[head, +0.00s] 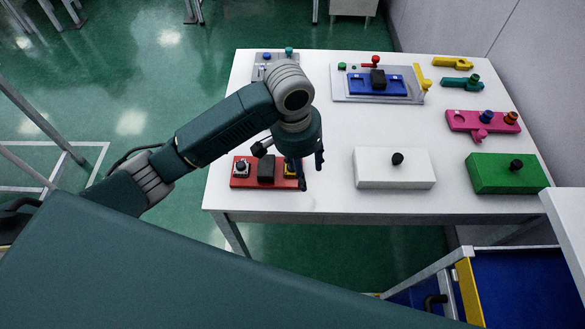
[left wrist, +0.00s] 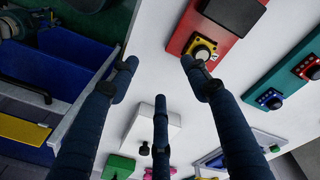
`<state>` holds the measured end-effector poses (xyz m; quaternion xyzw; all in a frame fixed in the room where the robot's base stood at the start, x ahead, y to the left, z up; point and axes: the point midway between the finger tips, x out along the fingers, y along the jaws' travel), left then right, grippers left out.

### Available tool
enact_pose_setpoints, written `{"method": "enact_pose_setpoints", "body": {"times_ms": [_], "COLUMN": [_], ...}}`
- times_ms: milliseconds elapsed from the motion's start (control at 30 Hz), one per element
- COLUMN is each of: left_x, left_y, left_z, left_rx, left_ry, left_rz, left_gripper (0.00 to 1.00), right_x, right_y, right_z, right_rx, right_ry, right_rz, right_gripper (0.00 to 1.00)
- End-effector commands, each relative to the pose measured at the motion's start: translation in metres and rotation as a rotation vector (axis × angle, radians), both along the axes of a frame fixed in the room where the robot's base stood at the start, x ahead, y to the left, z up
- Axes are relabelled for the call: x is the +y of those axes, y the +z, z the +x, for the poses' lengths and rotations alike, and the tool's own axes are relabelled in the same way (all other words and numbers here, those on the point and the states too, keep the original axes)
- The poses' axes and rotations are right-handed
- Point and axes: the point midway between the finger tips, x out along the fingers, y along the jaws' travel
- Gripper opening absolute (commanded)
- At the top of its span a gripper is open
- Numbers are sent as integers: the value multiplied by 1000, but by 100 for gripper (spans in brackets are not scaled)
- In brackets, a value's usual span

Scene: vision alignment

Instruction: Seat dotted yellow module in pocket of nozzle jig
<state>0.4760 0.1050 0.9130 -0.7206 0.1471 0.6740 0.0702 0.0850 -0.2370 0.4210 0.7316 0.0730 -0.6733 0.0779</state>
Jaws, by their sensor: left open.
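The yellow module (head: 291,171) sits at the right end of a red tray (head: 240,181), partly hidden by my left gripper. A blue jig (head: 356,90) on a grey plate, likely the nozzle jig, stands at the table's back. My right gripper is not in view.
The red tray also holds a black block (head: 266,169) and a whitish module (head: 242,169). A white box (head: 394,172) and a green box (head: 506,177), both with black knobs, stand to the right. A pink fixture (head: 470,121) is behind. The table's middle is clear.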

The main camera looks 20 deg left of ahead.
Motion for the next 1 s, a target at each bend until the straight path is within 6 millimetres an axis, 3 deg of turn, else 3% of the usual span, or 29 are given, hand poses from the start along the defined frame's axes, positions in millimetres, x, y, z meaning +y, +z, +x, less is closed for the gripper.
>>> {"method": "enact_pose_setpoints", "body": {"times_ms": [100, 300, 1000], "left_x": [25, 44, 45], "left_y": [26, 44, -38], "left_z": [23, 34, 43], "left_rx": [26, 56, 59], "left_ry": [60, 118, 121], "left_rz": [69, 115, 118], "left_gripper": [48, 48, 48], "right_x": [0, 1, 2], "right_y": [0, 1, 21], "right_z": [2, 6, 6], "right_rx": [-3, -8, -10], "right_ry": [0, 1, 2], "right_rz": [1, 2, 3], "right_gripper": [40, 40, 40]}}
